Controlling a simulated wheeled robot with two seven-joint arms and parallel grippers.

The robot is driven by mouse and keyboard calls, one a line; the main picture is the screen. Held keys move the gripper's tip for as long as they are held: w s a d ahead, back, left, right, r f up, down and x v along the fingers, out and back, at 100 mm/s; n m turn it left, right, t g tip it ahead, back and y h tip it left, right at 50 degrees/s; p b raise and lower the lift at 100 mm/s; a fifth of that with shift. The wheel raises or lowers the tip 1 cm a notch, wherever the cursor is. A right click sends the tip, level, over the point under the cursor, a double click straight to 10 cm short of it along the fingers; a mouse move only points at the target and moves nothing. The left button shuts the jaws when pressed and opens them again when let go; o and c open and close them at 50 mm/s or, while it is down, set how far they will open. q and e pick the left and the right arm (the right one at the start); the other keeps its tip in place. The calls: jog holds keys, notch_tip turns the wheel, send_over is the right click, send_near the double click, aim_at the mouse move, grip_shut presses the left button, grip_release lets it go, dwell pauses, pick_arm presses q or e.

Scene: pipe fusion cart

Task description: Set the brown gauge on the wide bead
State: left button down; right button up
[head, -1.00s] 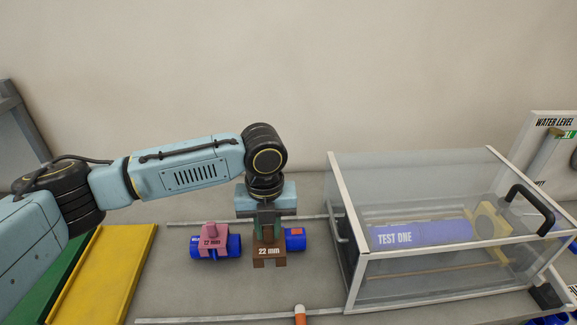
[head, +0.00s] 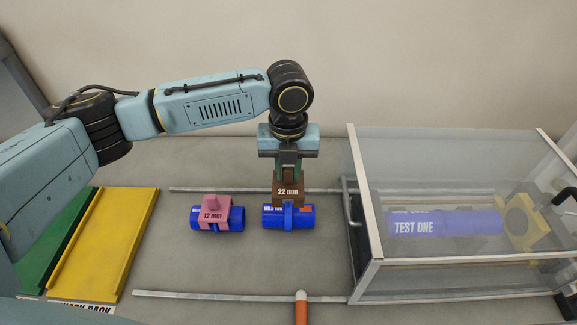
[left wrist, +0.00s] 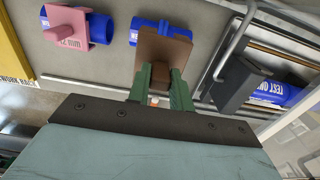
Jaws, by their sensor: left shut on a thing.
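The brown gauge (head: 289,191), marked 22 mm, is in my left gripper (head: 288,176), which is shut on it and points down. The gauge is right above and partly behind a blue pipe piece with a raised bead (head: 288,216) around its middle. I cannot tell whether the gauge touches the bead. In the left wrist view the gauge (left wrist: 163,48) sits between the fingers (left wrist: 160,88) and covers part of the blue pipe (left wrist: 143,33). A pink gauge (head: 214,211), marked 12 mm, sits on another blue pipe (head: 237,218) to the left. My right gripper is not in view.
A clear box (head: 365,277) with a pale frame stands on the right, with a blue TEST ONE pipe (head: 440,222) inside. Yellow (head: 105,240) and green (head: 50,245) racks lie at left. Metal rails (head: 240,295) run along the bench. An orange-handled thing (head: 301,310) is at the front.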

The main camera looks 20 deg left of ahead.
aim_at(289, 186)
pick_arm(q)
jog(key=shift+w+r+p, duration=0.1)
jog(key=shift+w+p, duration=0.05)
jog(key=shift+p, duration=0.2)
jog(key=shift+f+b, duration=0.9)
jog(key=shift+f, duration=2)
jog(key=shift+f+p, duration=0.15)
jog(key=shift+p, duration=0.25)
jog(key=shift+p, duration=0.45)
